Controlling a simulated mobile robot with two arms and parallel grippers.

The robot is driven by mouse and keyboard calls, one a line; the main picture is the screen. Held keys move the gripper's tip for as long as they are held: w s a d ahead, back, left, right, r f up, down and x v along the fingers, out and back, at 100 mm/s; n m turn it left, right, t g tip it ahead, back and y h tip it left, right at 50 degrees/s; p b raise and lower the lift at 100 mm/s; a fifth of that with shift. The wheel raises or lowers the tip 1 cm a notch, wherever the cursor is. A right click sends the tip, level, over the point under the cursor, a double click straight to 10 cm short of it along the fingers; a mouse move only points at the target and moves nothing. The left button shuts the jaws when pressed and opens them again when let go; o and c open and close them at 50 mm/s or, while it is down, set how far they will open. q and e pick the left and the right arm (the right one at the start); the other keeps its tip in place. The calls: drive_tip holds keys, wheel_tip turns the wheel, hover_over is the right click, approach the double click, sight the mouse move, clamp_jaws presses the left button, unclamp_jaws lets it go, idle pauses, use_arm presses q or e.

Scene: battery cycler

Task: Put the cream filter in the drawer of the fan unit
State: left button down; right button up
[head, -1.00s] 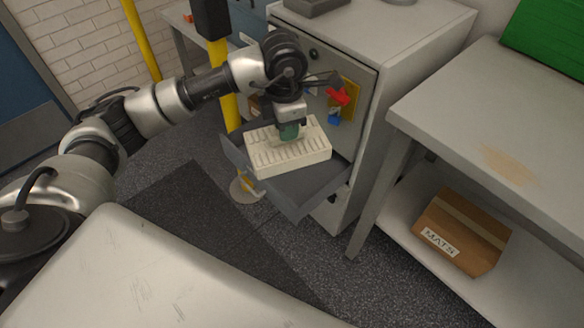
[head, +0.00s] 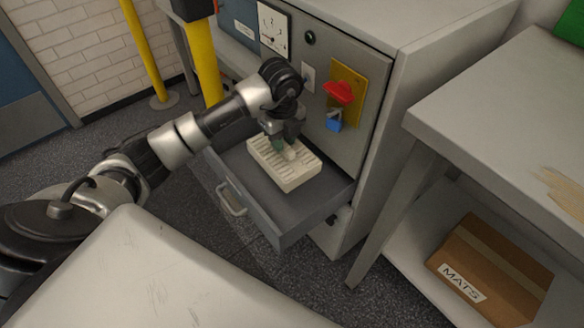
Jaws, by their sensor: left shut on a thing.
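The cream filter (head: 293,176) is a slatted block inside the open grey drawer (head: 318,207) of the fan unit (head: 370,75), toward the drawer's left and back. It looks low in the drawer; whether it rests on the floor of it I cannot tell. My left gripper (head: 286,150) reaches down from above and is shut on the filter's raised middle grip. The gripper's fingers hide part of the filter's top. My right gripper is not in view.
The unit's front carries a red switch (head: 340,91), a blue padlock (head: 334,121) and a dial (head: 274,28). A grey bench (head: 490,125) stands at right, with a cardboard MATS box (head: 490,272) on its lower shelf. Yellow posts (head: 203,65) stand behind my left arm.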

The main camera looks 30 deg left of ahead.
use_arm(q)
wheel_tip(320, 180, down, 5)
drive_tip(key=shift+f+b, duration=0.15)
drive_tip(key=shift+b, duration=0.4)
drive_tip(key=shift+w+f+b, duration=0.1)
drive_tip(key=shift+f+b, duration=0.45)
drive_tip(key=shift+f, duration=1.85)
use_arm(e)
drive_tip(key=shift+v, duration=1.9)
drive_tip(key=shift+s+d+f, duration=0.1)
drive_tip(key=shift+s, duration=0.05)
use_arm(q)
drive_tip(key=c, duration=0.9)
unclamp_jaws()
drive_tip(key=shift+f, duration=0.1)
drive_tip(key=shift+c, duration=0.2)
wheel_tip(320, 180, up, 5)
drive_tip(key=shift+r+p, duration=0.15)
drive_tip(key=shift+p, duration=0.6)
wheel_tip(320, 180, up, 7)
drive_tip(key=shift+p, duration=0.65)
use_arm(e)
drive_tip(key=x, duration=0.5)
